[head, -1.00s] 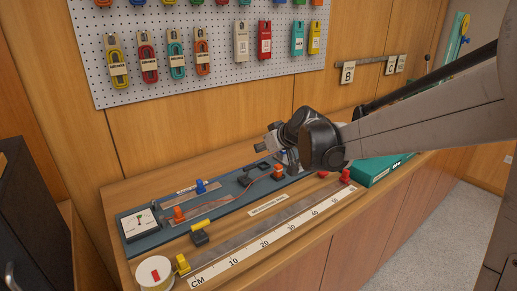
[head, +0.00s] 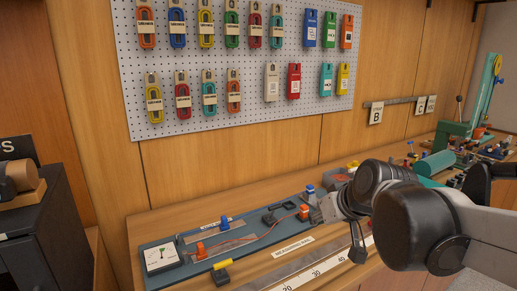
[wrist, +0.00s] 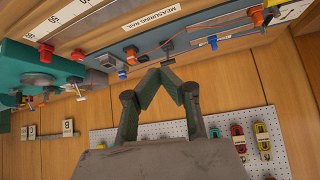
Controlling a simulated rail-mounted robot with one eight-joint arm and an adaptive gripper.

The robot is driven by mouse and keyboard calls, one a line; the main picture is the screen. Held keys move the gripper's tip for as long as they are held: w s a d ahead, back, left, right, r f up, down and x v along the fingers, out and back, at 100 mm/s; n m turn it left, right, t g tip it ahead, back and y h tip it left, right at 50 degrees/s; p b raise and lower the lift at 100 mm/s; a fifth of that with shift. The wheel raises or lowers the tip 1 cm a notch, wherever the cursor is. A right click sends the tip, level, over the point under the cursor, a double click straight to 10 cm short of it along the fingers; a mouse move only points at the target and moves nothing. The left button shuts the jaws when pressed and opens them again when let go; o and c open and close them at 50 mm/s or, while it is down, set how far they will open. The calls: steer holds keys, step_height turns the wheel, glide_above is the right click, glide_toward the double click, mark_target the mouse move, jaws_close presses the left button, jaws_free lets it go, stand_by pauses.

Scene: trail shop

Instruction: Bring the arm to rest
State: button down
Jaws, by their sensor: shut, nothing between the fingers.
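My gripper (wrist: 163,76) is in the wrist view, its two dark green fingers angled together with their tips meeting. Nothing shows between them. The wrist view is turned, with the bench at the top and the pegboard at the bottom. In the head view my arm comes in from the right, and its dark rounded wrist joint hangs over the right part of the bench. The fingers are mostly hidden behind it there.
Below the arm are a blue-grey board (head: 162,281) with clamps and a red wire, and a measuring rail (head: 318,272). A green machine (head: 484,98) stands far right, a dark cabinet (head: 40,235) left.

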steer(key=s+d+f+m+h, duration=0.1)
steer(key=s+d+f, duration=0.1)
steer(key=s, duration=0.7)
steer(key=s+d+f+m+g+h, duration=0.1)
steer(key=s+d+f+m, duration=0.1)
steer(key=s, duration=0.6)
steer(key=shift+s+d+f+h, duration=0.4)
steer(key=shift+d+f, duration=0.35)
steer(key=shift+d, duration=0.15)
